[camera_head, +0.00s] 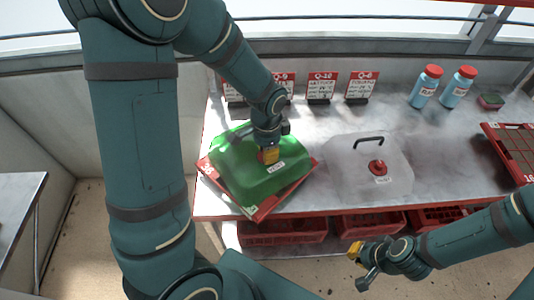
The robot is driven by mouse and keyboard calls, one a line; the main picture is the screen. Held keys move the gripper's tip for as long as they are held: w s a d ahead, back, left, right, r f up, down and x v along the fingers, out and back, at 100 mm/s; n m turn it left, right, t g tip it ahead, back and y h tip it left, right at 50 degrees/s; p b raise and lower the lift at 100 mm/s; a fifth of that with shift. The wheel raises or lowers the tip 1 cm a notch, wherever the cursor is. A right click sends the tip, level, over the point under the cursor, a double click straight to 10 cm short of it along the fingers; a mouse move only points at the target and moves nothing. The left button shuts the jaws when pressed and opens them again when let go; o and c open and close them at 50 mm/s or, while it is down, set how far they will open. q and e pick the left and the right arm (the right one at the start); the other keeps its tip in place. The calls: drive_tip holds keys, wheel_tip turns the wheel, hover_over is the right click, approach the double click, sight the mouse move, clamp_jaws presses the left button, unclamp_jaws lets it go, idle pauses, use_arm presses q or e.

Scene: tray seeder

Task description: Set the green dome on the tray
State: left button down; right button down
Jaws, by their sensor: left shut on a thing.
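The green dome (235,178) is a translucent lid with a white label, at the left end of the table. It sits on or just above a red tray (303,178); I cannot tell if it touches all round. The tray lies askew, with one corner at the table's front edge. My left gripper (269,154) is over the dome's top and shut on its handle, which the gripper mostly hides. My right gripper (358,262) is in front of the table, below its edge, away from the dome. Its fingers are too small to read.
A clear dome (345,170) with a black handle stands right of the green one. Label cards (321,88) and two blue bottles (425,86) stand at the back. Another red tray (490,138) lies at the far right. Red crates (283,233) sit under the table (440,140).

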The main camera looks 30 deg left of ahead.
use_arm(q)
drive_tip(key=shift+f, duration=0.4)
drive_tip(key=shift+f, duration=0.15)
drive_tip(key=c, duration=0.9)
unclamp_jaws()
drive_tip(key=shift+o, duration=0.2)
drive_tip(key=shift+r, duration=0.3)
wheel_tip(320, 180, up, 12)
drive_tip(key=p, duration=0.2)
drive_tip(key=shift+p, duration=0.4)
drive_tip(key=shift+s+f, duration=0.15)
drive_tip(key=shift+f, duration=0.05)
